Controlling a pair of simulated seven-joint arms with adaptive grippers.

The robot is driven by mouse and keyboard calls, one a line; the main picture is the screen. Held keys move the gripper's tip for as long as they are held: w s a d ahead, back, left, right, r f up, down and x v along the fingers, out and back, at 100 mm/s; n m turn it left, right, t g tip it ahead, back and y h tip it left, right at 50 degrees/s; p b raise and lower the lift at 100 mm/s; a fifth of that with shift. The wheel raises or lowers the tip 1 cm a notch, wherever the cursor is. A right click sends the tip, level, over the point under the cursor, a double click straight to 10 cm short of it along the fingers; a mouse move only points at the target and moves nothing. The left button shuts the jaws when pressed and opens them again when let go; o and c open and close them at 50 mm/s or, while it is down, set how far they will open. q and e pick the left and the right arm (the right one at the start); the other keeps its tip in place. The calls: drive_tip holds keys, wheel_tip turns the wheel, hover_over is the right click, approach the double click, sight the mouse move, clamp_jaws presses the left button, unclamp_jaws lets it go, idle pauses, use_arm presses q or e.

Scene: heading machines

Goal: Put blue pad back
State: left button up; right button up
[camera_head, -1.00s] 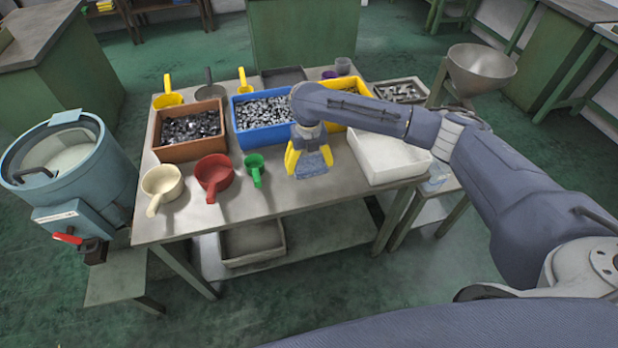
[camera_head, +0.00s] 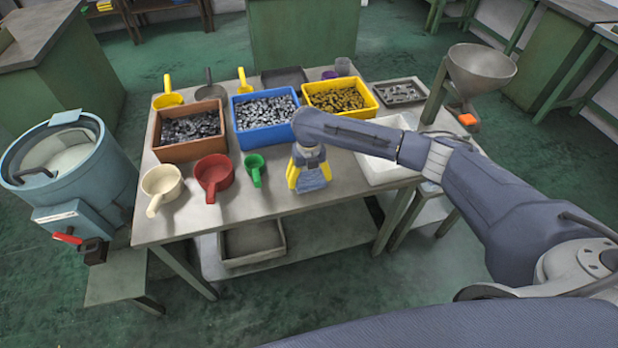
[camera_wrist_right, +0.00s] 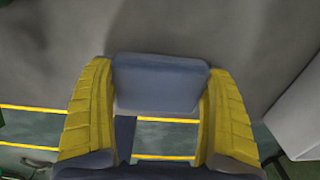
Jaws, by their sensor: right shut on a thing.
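My right gripper (camera_head: 308,176) has yellow fingers and is at the front edge of the metal table (camera_head: 270,198), pointing down. It is shut on the blue pad (camera_head: 312,179), a blue-grey block. In the right wrist view the pad (camera_wrist_right: 158,84) sits between the two yellow fingers (camera_wrist_right: 158,110), with a finger along each side. I cannot tell whether the pad touches the tabletop. My left gripper does not show.
A green cup (camera_head: 254,167), red pan (camera_head: 214,174) and cream pan (camera_head: 161,186) stand left of the gripper. Brown (camera_head: 190,150), blue (camera_head: 268,140) and yellow (camera_head: 340,111) bins of parts stand behind. A white tray (camera_head: 385,172) is at the right, partly behind my arm.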

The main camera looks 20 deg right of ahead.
sight(309, 176)
drive_tip(key=o, duration=1)
drive_tip(key=shift+f, duration=0.15)
wheel_tip(309, 176, up, 12)
drive_tip(key=shift+r, duration=0.15)
